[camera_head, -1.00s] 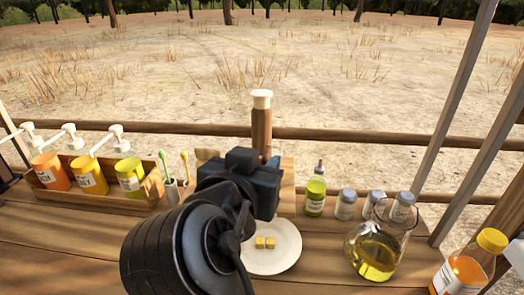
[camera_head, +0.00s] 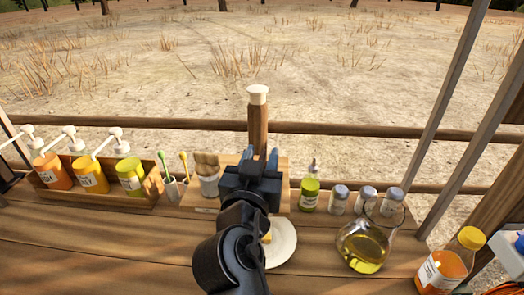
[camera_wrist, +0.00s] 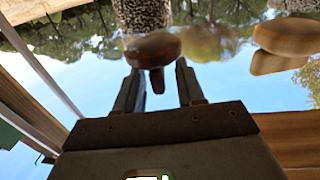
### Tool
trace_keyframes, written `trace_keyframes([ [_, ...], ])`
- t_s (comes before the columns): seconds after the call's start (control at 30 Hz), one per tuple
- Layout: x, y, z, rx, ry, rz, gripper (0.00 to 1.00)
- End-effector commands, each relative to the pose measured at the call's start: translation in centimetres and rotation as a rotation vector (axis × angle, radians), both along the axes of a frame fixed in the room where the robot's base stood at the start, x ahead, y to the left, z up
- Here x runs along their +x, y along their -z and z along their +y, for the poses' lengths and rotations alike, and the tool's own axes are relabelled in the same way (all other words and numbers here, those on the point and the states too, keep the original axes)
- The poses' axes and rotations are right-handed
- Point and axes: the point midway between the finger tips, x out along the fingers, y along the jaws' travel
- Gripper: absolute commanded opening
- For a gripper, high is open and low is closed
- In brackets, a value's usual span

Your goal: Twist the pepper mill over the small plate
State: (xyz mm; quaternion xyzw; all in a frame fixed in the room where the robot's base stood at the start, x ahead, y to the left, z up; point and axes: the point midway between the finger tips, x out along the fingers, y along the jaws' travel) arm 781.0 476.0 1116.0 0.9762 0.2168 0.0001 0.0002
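The pepper mill (camera_wrist: 140,12) shows in the wrist view, upside down in the picture, with a black-and-white speckled body and a brown wooden cap (camera_wrist: 152,48). My gripper (camera_wrist: 158,85) is open, with its two fingers apart and the cap's small knob in line with the gap; I cannot tell if they touch it. In the head view my gripper (camera_head: 258,155) is over the wooden board and hides this mill. The small white plate (camera_head: 286,250) lies nearer, partly behind my arm, with a yellow cube (camera_head: 267,237) showing.
A tall wooden cylinder with a cream top (camera_head: 258,125) stands behind my gripper. To the right are small jars (camera_head: 338,200), an oil flask (camera_head: 362,248) and an orange bottle (camera_head: 445,262).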

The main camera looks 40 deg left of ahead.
Motion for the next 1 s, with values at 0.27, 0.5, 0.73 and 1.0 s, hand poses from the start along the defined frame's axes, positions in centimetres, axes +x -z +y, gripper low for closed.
trace_keyframes([
  [0.27,0.71,0.02,0.30,0.000,0.001,0.001,0.38],
  [0.5,0.69,0.02,0.29,0.000,0.001,0.001,0.26],
  [0.73,0.68,0.02,0.30,0.000,0.001,0.001,0.04],
  [1.0,0.66,0.05,0.31,0.000,0.001,0.000,0.00],
])
